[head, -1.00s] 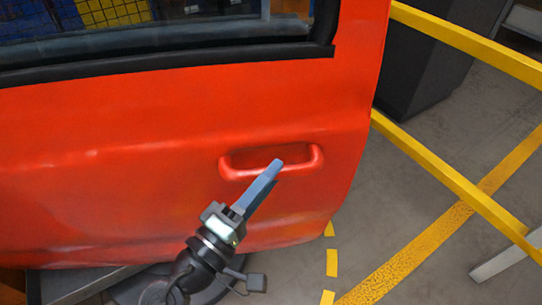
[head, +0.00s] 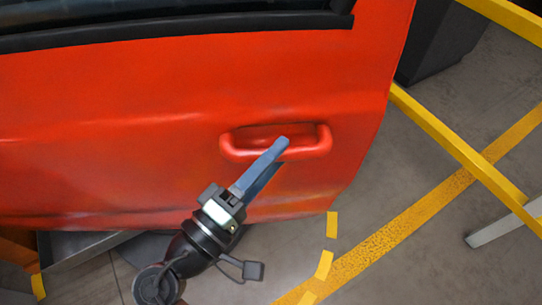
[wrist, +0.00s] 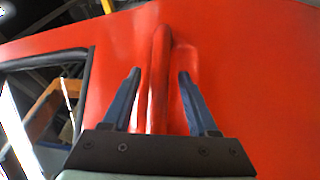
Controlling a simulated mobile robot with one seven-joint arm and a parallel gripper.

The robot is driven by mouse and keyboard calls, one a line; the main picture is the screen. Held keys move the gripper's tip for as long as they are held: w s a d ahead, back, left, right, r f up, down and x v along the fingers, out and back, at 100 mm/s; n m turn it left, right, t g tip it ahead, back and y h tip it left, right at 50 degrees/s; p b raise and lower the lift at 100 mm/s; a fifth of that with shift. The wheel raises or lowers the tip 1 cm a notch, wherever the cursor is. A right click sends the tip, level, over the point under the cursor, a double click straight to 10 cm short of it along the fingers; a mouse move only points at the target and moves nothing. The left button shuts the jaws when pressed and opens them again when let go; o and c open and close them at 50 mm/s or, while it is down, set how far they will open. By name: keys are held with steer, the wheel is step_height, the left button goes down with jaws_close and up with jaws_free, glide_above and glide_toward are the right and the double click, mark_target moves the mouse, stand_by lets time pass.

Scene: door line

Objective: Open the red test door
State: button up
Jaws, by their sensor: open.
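The red test door (head: 120,130) fills the left and middle of the head view. Its red handle (head: 318,142) is a horizontal bar over a recess near the door's right edge. My gripper (head: 283,143) reaches up from below, with its blue fingers overlapping the handle. In the wrist view the handle bar (wrist: 159,80) runs upright in the picture between the two open fingers of my gripper (wrist: 159,73). Gaps show on both sides, and neither finger is seen pressing on the bar. The exact depth of the fingertips around it is hard to tell.
Yellow rails (head: 455,142) stand to the right of the door, with a dark cabinet (head: 440,38) behind. A yellow line (head: 400,235) and yellow dashes (head: 324,265) mark the grey floor. Open floor lies right of the door's lower edge.

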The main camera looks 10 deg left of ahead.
steer(key=v, duration=1.3)
